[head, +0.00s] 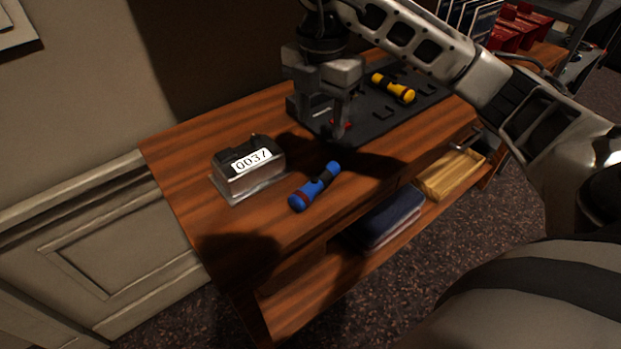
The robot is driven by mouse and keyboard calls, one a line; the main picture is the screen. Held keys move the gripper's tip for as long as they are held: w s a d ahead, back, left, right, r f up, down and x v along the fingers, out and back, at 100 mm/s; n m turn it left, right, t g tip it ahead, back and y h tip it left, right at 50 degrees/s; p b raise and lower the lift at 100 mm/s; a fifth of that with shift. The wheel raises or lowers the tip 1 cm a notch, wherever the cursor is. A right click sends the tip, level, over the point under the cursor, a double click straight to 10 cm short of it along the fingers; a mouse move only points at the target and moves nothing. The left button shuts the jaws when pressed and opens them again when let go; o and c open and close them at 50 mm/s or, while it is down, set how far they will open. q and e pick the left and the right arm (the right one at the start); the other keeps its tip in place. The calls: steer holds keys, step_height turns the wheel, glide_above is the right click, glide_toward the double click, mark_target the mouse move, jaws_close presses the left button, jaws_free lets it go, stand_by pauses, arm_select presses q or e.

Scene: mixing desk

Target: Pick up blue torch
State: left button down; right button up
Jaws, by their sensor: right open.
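A blue torch (314,187) with a dark middle band lies on the wooden desk (190,163), near its front edge. My right gripper (339,132) points down over the left end of the black mat, beyond the torch and a little to its right. It is open, and its fingers are apart from the blue torch. A small red thing shows by the fingertips, too small to make out. My left gripper is not in view.
A metal box labelled 0037 (247,172) stands left of the torch. A yellow torch (393,88) lies on the black mat (378,122). A wooden tray (452,174) and folded dark cloth-like thing (392,217) are on the lower shelf. Red bins (517,25) stand at the back right.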

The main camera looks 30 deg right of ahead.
glide_above(316, 177)
steer(key=f, duration=0.8)
steer(key=shift+s+d+f, duration=0.15)
steer(key=shift+d+f, duration=0.15)
steer(key=shift+a+f+p, duration=0.15)
steer(key=shift+f+p, duration=0.15)
steer(key=shift+f, duration=1.3)
steer(key=shift+a+f+p, duration=0.15)
steer(key=shift+f+p, duration=0.1)
steer(key=shift+f, duration=1.35)
jaws_close()
